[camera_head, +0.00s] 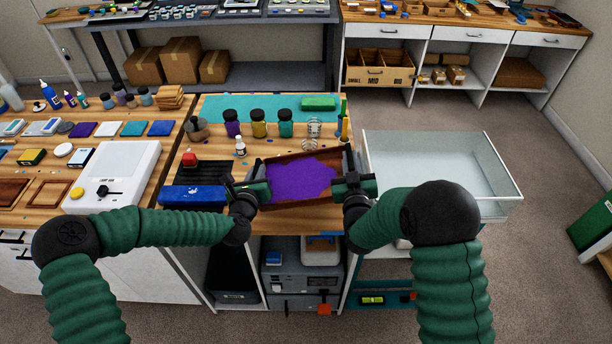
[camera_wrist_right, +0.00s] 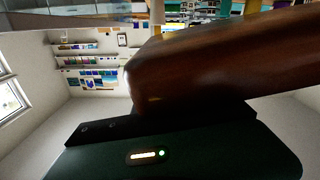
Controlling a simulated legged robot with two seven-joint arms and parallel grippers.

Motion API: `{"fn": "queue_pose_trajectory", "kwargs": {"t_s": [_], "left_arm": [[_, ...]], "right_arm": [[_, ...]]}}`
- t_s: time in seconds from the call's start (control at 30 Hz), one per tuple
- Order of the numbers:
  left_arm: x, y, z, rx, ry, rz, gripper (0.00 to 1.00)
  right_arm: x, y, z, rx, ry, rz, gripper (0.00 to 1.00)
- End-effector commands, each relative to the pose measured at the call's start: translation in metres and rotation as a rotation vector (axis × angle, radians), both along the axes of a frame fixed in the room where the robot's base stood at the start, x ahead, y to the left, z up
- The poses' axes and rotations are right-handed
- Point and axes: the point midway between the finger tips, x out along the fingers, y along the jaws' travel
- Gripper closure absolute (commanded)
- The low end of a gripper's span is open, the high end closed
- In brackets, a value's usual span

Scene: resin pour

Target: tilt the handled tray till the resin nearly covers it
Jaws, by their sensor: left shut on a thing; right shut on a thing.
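The handled tray (camera_head: 327,160) is brown wood and sits between my two grippers over the front of the wooden bench. Purple resin (camera_head: 299,180) spreads over most of its floor, with an uneven edge; brown floor shows at the far side and near the right end. My left gripper (camera_head: 259,190) is shut on the tray's left end. My right gripper (camera_head: 348,185) is shut on its right end. In the right wrist view the tray's brown wood (camera_wrist_right: 210,65) fills the upper right, close against the gripper. The handles are mostly hidden by the grippers.
Behind the tray stand jars of purple (camera_head: 232,124), yellow (camera_head: 258,124) and teal (camera_head: 286,124) and a small white bottle (camera_head: 240,146). A blue object (camera_head: 193,196) lies to the left. A clear-walled bin (camera_head: 440,165) stands right of the bench.

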Motion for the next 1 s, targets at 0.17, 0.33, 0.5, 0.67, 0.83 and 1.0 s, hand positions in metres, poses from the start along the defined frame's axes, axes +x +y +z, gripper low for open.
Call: {"fn": "queue_pose_trajectory", "kwargs": {"t_s": [0.17, 0.33, 0.5, 0.67, 0.83, 1.0], "left_arm": [[0.000, 0.000, 0.001, 0.000, -0.001, 0.000, 1.00], [0.000, 0.000, 0.001, 0.000, -0.001, 0.000, 1.00], [0.000, 0.000, 0.001, 0.000, -0.001, 0.000, 1.00], [0.001, -0.005, 0.011, 0.068, -0.006, -0.003, 1.00], [0.000, -0.015, 0.035, 0.240, -0.007, -0.006, 1.00], [0.000, -0.024, 0.055, 0.400, -0.005, -0.008, 1.00]], "right_arm": [[0.000, 0.001, 0.001, 0.000, -0.002, 0.001, 1.00], [0.000, 0.001, 0.001, 0.000, -0.002, 0.001, 1.00], [0.000, 0.001, 0.001, 0.000, -0.002, 0.001, 1.00], [0.000, -0.003, -0.009, 0.066, 0.000, -0.001, 1.00], [0.000, -0.009, -0.033, 0.240, 0.002, -0.001, 1.00], [0.000, -0.013, -0.054, 0.401, 0.001, 0.003, 1.00]]}}
